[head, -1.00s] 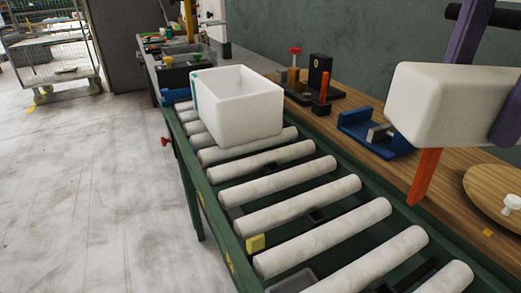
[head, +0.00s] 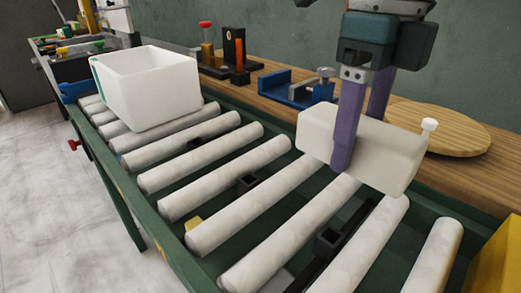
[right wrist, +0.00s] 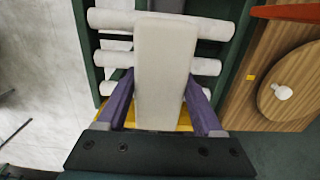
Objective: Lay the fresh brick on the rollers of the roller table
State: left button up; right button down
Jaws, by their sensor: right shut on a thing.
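The fresh brick (head: 318,133) is a long off-white block with rounded edges. My right gripper (head: 352,140) has purple fingers and is shut on the middle of the brick, one finger on each long side. It holds the brick over the right part of the roller table (head: 118,208), across several pale rollers (head: 228,187). I cannot tell whether the brick's underside touches them. In the right wrist view the brick (right wrist: 165,75) lies between the two fingers (right wrist: 160,112), with rollers below it. My left gripper is not in view.
A white open bin (head: 150,90) stands on the rollers at the far left end. Behind the table is a wooden bench with a blue vise (head: 285,88) and a round wooden board (head: 440,132). A yellow object (head: 500,255) is at the right edge. Middle rollers are clear.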

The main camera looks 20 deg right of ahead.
notch_tip(320, 180, down, 12)
jog(key=shift+f+b, duration=0.2)
jog(key=shift+b, duration=0.25)
jog(key=shift+f, duration=0.15)
jog(key=shift+c, duration=0.2)
grip_release()
notch_tip(320, 180, up, 11)
jog(key=shift+w+r+p, duration=0.1)
jog(key=shift+p, duration=0.2)
jog(key=shift+r, duration=0.6)
